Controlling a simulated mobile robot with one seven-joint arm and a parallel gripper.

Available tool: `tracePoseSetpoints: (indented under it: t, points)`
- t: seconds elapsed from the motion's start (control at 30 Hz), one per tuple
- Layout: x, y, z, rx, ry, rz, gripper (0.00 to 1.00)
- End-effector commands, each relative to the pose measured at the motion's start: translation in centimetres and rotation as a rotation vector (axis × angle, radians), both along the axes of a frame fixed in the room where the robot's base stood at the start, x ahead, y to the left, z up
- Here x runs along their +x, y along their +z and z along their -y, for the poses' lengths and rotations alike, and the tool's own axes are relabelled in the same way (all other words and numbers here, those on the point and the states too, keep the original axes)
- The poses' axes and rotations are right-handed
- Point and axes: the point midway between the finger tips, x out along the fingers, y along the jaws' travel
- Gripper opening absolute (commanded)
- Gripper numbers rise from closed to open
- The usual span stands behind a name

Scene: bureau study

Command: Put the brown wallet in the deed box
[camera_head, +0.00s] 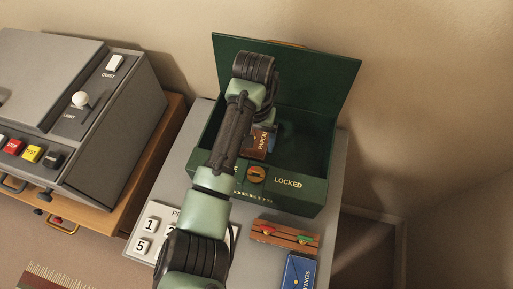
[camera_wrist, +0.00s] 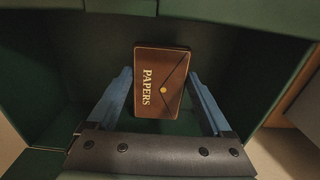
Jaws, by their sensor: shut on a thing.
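The brown wallet (camera_wrist: 160,82), with a flap, a gold stud and the word PAPERS, is between the fingers of my gripper (camera_wrist: 161,88) in the wrist view. My gripper is shut on it. In the head view part of the wallet (camera_head: 262,141) shows beside my arm, within the outline of the deed box. The green deed box (camera_head: 305,196) has its lid (camera_head: 318,75) raised at the back. Its front carries a knob (camera_head: 256,175) and the word LOCKED. My arm hides part of the box and most of the gripper. I cannot tell whether the wallet touches the box floor.
The box stands on a grey top (camera_head: 180,185). In front are a numbered panel (camera_head: 150,224), a wooden block with red and green pieces (camera_head: 285,235) and a blue book-like item (camera_head: 298,271). A grey console (camera_head: 85,110) stands at left.

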Motion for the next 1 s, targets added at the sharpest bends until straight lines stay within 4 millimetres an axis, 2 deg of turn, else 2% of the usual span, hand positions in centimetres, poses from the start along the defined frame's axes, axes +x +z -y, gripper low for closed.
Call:
tracePoseSetpoints:
  t: [0.33,0.7,0.73,0.8,1.0]
  points:
    - [0.0,-3.9,0.0,0.001,0.0,-0.001,0.26]
    - [0.0,-4.3,0.0,0.0,-0.001,0.0,0.26]
    - [0.0,-4.3,0.0,0.0,-0.001,0.0,0.88]
    - [0.0,-4.3,0.0,0.0,-0.001,0.001,1.0]
    - [0.0,-4.3,0.0,0.001,-0.001,0.001,1.0]
